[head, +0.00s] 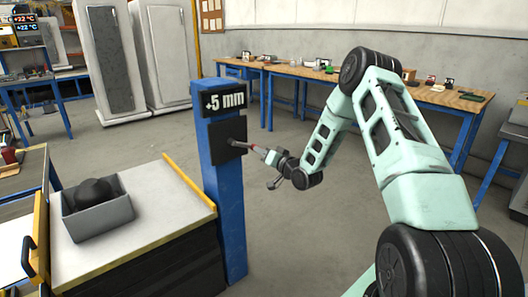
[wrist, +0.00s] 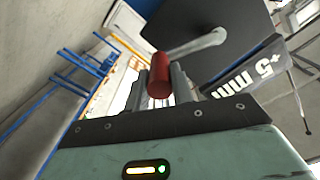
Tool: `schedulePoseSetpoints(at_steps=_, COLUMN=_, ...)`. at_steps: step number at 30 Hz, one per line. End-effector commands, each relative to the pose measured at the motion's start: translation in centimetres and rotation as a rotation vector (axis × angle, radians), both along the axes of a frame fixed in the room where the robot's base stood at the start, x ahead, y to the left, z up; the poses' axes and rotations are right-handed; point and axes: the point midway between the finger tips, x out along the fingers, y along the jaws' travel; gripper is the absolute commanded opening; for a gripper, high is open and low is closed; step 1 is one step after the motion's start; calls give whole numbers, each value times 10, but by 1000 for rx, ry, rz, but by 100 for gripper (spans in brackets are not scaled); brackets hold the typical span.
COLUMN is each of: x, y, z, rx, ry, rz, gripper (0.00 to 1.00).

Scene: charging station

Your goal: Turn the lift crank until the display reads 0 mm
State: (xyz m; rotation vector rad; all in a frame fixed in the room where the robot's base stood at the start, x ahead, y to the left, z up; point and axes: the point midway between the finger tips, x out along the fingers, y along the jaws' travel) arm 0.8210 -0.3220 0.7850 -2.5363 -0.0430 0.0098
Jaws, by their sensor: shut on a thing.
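The display (head: 225,100) at the top of a blue post (head: 226,200) reads +5 mm; it also shows, tilted, in the wrist view (wrist: 250,75). A black plate (head: 227,140) sits on the post below the display. The lift crank has a light metal arm (wrist: 198,46) and a red handle (wrist: 160,78). My gripper (head: 258,150) reaches the crank from the right in the head view. In the wrist view my gripper (wrist: 160,92) is shut on the red handle, one finger on each side. The far end of the handle is clear of the fingers.
A lift table (head: 150,205) with a yellow edge stands left of the post and carries a grey bin (head: 98,215) with a dark object inside. Workbenches (head: 400,90) line the back wall. The floor right of the post is clear.

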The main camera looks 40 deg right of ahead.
Motion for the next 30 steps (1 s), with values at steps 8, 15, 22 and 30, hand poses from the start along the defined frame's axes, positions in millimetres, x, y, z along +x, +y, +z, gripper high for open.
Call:
schedulePoseSetpoints(at_steps=8, x=-1, y=3, z=-8, rx=-3, ry=5, rz=1, gripper=0)
schedulePoseSetpoints(at_steps=15, x=-1, y=3, z=-8, rx=-4, ry=7, rz=2, gripper=0)
schedulePoseSetpoints(at_steps=22, x=-1, y=3, z=-9, rx=-4, ry=7, rz=2, gripper=43)
schedulePoseSetpoints(at_steps=30, x=-1, y=3, z=-7, rx=-4, ry=4, rz=1, gripper=45)
